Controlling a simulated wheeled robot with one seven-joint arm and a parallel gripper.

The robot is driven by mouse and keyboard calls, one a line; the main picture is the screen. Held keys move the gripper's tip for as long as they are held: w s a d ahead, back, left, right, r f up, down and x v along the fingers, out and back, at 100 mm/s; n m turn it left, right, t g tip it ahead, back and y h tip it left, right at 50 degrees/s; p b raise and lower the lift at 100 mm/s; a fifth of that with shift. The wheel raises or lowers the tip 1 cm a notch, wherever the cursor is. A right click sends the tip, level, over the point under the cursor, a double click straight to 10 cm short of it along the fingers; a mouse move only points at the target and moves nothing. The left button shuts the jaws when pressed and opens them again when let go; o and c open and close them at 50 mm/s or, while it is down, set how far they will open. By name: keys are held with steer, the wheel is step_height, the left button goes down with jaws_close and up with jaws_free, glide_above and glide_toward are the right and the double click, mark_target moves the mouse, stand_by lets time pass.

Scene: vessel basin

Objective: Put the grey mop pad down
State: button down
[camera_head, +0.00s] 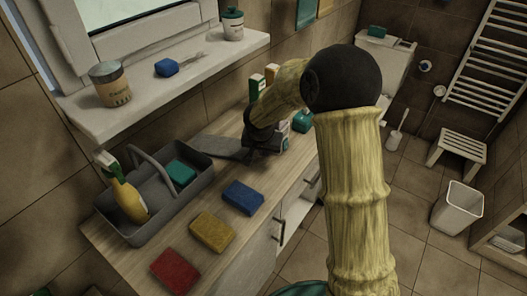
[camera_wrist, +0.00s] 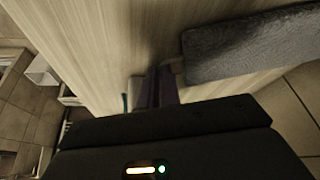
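The grey mop pad (camera_head: 222,148) is a flat dark grey slab over the far part of the wooden counter, close to the tiled wall. In the wrist view it (camera_wrist: 250,45) reaches from the fingertips toward the right edge, with its narrow end at the fingers. My gripper (camera_head: 262,146) is low over the counter at the pad's right end. In the wrist view its dark fingers (camera_wrist: 162,85) are close together and appear shut on that end. A dark shadow lies on the wood beside them. I cannot tell whether the pad touches the counter.
A grey caddy (camera_head: 190,193) with a yellow bottle (camera_head: 129,199) and a teal sponge (camera_head: 180,173) stands at the left. Blue (camera_head: 243,197), yellow (camera_head: 212,231) and red (camera_head: 175,271) sponges lie in front. A teal item (camera_head: 302,121) stands right of my gripper. Bare wood lies between pad and sponges.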

steer(key=c, duration=1.6)
jaws_free()
steer(key=p+v, duration=0.1)
steer(key=v, duration=1.1)
steer(key=shift+w+r, duration=0.1)
steer(key=s+d+f+n, duration=0.1)
steer(key=s+d+f, duration=0.1)
steer(key=s+d, duration=0.2)
steer(key=s+d+f+n+g, duration=0.1)
steer(key=s+d, duration=0.3)
steer(key=s, duration=0.5)
steer(key=s+d+f+n+g, duration=0.1)
steer(key=s+d+f, duration=0.1)
steer(key=s+d, duration=0.3)
steer(key=shift+s+f+y, duration=0.35)
steer(key=shift+s+y, duration=0.05)
steer(key=shift+s, duration=0.4)
